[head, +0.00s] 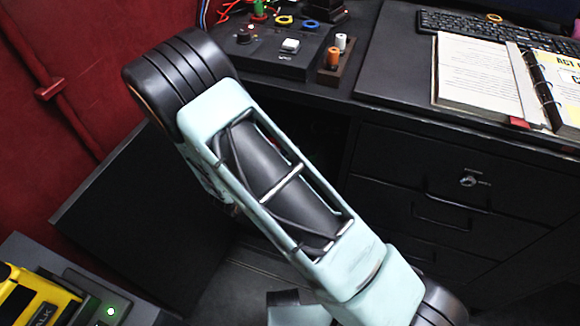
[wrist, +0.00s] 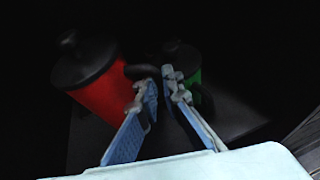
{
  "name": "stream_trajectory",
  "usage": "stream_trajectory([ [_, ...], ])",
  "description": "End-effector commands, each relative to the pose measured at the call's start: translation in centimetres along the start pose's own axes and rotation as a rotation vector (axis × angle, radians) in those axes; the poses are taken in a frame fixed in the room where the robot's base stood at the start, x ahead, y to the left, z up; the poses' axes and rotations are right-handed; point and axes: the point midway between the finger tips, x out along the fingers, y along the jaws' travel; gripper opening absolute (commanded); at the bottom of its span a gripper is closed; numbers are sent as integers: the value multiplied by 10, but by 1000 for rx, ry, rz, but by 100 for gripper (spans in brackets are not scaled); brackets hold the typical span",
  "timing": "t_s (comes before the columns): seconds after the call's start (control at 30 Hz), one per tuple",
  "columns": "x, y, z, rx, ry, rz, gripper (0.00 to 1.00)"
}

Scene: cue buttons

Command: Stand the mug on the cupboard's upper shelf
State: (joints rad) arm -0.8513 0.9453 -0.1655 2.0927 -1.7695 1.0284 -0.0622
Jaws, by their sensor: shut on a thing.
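In the wrist view, my gripper (wrist: 160,85) has its two blue fingers close together on a dark rounded piece (wrist: 149,110). I cannot tell whether this is a handle or a separate thing. A red vessel with a black knobbed lid (wrist: 98,88) is just left of the fingers. A green vessel with a dark lid (wrist: 195,92) is behind and to the right, partly hidden by the fingers. I cannot tell which of these is the mug. The inside is very dark and no shelf is clear. The head view shows my arm but not my gripper.
The black desk (head: 385,65) bears a button box (head: 275,62), a peg block with orange and white pegs (head: 334,65), an open binder (head: 490,75) and a keyboard (head: 475,25). Black drawers (head: 430,180) are at right. A yellow device (head: 35,295) sits at lower left.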

Motion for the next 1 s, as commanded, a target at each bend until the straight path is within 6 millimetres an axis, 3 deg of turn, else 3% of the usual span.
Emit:
stream_trajectory([
  [0.03,3,-1,-16,-6,5,0,0],
  [0.33,11,-2,-38,-4,4,-1,0],
  [0.5,21,-2,-62,-4,3,0,0],
  [0.6,31,-1,-64,-2,3,-1,0],
  [0.93,31,-1,-66,-2,3,1,0],
  [1.0,30,-1,-65,-3,5,0,14],
])
